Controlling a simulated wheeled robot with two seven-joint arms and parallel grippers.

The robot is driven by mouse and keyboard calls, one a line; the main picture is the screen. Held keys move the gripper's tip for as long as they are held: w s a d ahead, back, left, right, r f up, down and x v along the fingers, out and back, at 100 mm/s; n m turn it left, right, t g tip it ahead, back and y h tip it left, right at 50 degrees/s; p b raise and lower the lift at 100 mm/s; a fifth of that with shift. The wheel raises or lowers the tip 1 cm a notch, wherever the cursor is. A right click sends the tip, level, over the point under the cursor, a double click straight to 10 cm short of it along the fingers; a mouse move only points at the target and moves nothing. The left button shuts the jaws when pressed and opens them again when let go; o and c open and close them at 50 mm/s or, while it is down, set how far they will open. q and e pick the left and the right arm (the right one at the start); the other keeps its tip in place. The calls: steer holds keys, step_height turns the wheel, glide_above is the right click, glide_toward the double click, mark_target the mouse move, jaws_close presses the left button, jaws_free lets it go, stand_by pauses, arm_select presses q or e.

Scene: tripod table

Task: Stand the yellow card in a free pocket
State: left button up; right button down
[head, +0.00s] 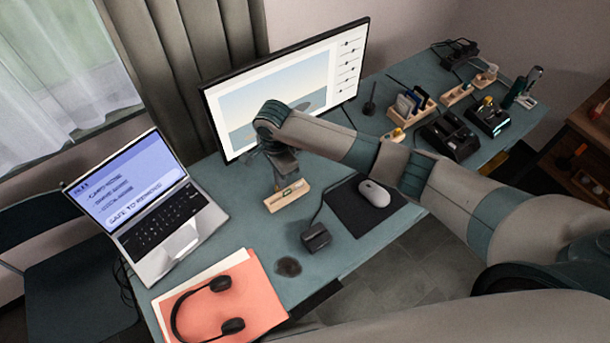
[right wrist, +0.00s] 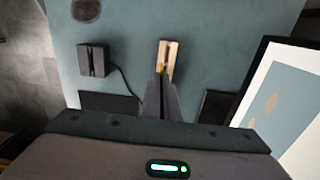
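A small pale wooden block with pockets (head: 277,204) stands on the teal table in front of the monitor. It also shows in the right wrist view (right wrist: 171,48). My right gripper (head: 278,180) points down over this block. Its fingers (right wrist: 161,78) look closed together. A small yellow bit, which looks like the yellow card (right wrist: 162,69), shows at the fingertips, over the near end of the block. The fingers hide most of it, and I cannot tell if it touches a pocket. A whitish-green piece shows at the block's right in the head view. My left gripper is out of view.
A black card reader (head: 315,237) with a cable stands in front of the block. A mouse (head: 374,194) on a dark mat lies to the right, an open laptop (head: 160,215) to the left. The monitor (head: 285,85) rises close behind my right gripper. Racks and trays fill the far right.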

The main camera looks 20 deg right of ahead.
steer(key=shift+w+a+f, duration=0.1)
steer(key=shift+w+a, duration=0.1)
steer(key=shift+a, duration=0.35)
steer(key=shift+w+a, duration=0.2)
steer(key=shift+a, duration=0.3)
steer(key=shift+f, duration=0.1)
steer(key=shift+f+b, duration=0.8)
steer(key=shift+f, duration=2)
steer(key=shift+p, duration=1.05)
steer(key=shift+f+b, duration=0.3)
steer(key=shift+f, duration=1.15)
steer(key=c, duration=2)
jaws_free()
steer(key=shift+r, duration=0.15)
